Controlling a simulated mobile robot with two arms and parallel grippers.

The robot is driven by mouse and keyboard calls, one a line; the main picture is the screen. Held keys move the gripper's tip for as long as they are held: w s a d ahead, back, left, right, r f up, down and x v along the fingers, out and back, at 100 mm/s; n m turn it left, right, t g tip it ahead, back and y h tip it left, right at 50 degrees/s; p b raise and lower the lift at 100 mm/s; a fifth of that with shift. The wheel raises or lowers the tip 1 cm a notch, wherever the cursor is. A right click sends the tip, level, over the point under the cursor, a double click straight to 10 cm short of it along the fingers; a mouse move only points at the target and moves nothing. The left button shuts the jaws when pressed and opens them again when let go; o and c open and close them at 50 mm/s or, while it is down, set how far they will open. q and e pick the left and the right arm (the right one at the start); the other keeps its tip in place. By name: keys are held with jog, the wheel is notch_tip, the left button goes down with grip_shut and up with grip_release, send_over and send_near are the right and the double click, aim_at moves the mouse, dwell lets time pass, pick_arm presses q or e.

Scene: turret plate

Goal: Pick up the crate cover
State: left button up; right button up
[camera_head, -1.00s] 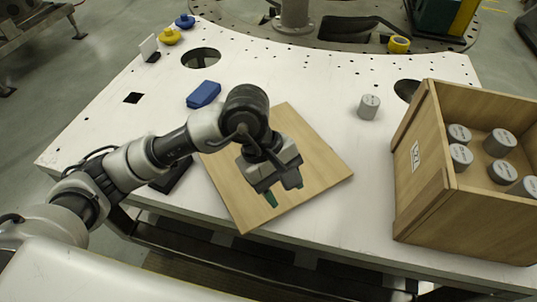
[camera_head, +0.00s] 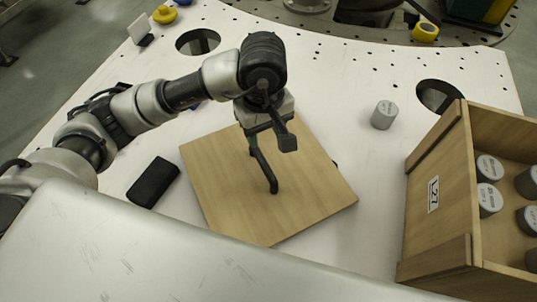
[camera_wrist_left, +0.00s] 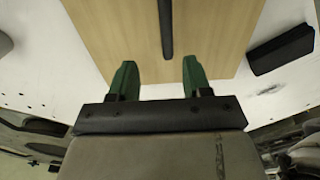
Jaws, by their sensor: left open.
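The crate cover (camera_head: 225,195) is a flat square wooden board lying on the white table, with a dark bar handle (camera_head: 265,172) on top. In the left wrist view the cover (camera_wrist_left: 110,30) fills the top middle, and its handle (camera_wrist_left: 165,28) runs down between the finger lines. My left gripper (camera_head: 268,140) is over the far part of the cover, close to the handle's far end in the picture. Its green-tipped fingers (camera_wrist_left: 158,76) are apart with nothing between them. The open wooden crate (camera_head: 437,195) stands at the right. My right gripper is not in view.
Several grey cylinders (camera_head: 489,168) stand in the crate; another grey cylinder (camera_head: 384,115) stands on the table (camera_head: 340,75). A black block (camera_head: 153,182) lies left of the cover. A yellow object (camera_head: 164,14) and a yellow ring (camera_head: 425,32) are farther back. The table has round holes.

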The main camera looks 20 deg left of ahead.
aim_at(263, 160)
pick_arm(q)
jog(key=f, duration=0.2)
jog(key=s+f+p, duration=0.1)
jog(key=f, duration=0.1)
jog(key=shift+s+f, duration=0.15)
jog(key=shift+f, duration=0.25)
notch_tip(263, 160, down, 4)
jog(key=p, duration=0.3)
jog(key=shift+f, duration=0.2)
jog(key=shift+s+f, duration=0.1)
jog(key=shift+f, duration=0.3)
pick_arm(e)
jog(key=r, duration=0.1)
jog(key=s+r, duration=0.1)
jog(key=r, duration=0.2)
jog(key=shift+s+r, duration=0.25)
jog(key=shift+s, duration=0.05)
pick_arm(q)
jog(key=shift+c, duration=0.2)
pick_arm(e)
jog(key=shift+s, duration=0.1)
pick_arm(q)
grip_shut()
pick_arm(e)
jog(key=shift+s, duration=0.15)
pick_arm(q)
jog(key=shift+r, duration=0.1)
